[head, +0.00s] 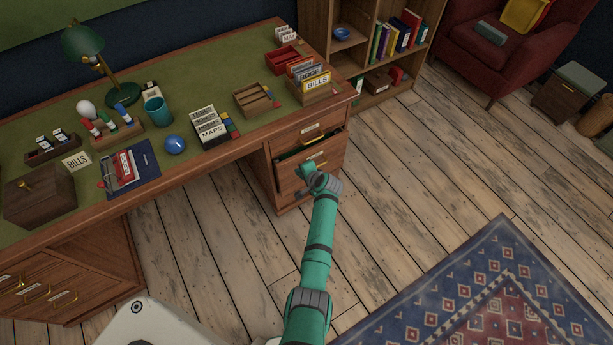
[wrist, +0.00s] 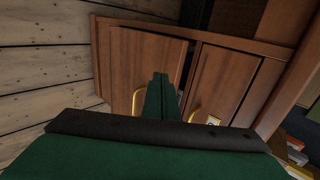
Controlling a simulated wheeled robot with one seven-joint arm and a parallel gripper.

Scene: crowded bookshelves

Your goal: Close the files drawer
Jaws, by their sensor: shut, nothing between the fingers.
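The desk's right pedestal has two drawer fronts in the head view. The upper drawer (head: 298,141) has a pale label and a brass handle and looks shut. The lower, deeper drawer (head: 291,183) stands partly out, with a dark green strip showing above its front; I take it as the files drawer, though I cannot read a label. In the wrist view the lower front (wrist: 125,60) and upper front (wrist: 225,75) lie side by side with a dark gap between. My gripper (head: 308,172) is shut and empty, in front of the lower drawer; contact cannot be told.
The desk top (head: 240,75) holds a lamp, card boxes, trays and a blue ball (head: 175,144). A bookshelf (head: 365,60) and a red armchair (head: 515,45) stand behind. The wooden floor right of the pedestal is clear up to a patterned rug (head: 490,290).

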